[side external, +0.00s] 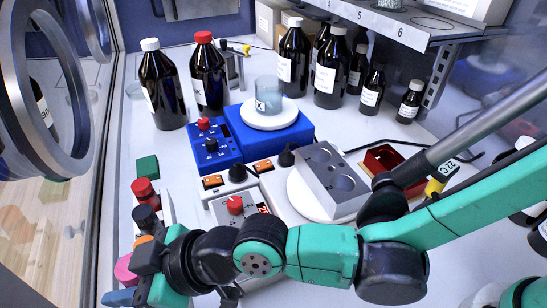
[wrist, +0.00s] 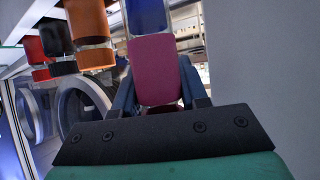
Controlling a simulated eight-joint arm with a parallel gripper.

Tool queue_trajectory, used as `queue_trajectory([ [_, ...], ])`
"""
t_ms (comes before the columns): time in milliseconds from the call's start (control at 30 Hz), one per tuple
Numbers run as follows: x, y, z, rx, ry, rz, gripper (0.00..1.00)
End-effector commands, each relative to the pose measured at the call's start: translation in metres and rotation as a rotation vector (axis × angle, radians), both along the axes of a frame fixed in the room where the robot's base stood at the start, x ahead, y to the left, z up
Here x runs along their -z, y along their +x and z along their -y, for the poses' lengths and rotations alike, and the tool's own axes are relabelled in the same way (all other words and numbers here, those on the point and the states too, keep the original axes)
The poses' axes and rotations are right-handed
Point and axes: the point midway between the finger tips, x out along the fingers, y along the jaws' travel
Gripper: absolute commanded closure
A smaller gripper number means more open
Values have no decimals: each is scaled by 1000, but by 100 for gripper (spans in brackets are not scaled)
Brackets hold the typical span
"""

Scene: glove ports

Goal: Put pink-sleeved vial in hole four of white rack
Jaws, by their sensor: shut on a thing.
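The pink-sleeved vial (wrist: 155,70) is between my gripper's two dark blue fingers in the wrist view, with a blue part at its end. In the side view its pink sleeve (side external: 124,268) shows at the front left, in my gripper (side external: 132,274), which is shut on it. A white rack (side external: 166,208) appears partly, just behind my gripper. A red-topped vial (side external: 144,190) and a black-topped one (side external: 147,216) stand at it. An orange piece (side external: 145,239) shows close to my gripper. Hole four cannot be made out. My wrist hides part of the rack.
Control boxes, including a blue stirrer (side external: 268,138) with a beaker (side external: 268,93), stand right of the rack. Dark bottles (side external: 162,90) line the back. The glove port (side external: 45,90) is left.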

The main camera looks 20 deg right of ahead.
Motion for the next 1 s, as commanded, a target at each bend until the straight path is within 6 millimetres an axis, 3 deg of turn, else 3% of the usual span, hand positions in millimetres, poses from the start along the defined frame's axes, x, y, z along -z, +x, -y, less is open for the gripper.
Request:
queue_trajectory([
  [433,44,0,0,0,0,0,100],
  [933,52,0,0,0,0,0,100],
  [967,52,0,0,0,0,0,53],
  [1000,52,0,0,0,-1,0,49],
])
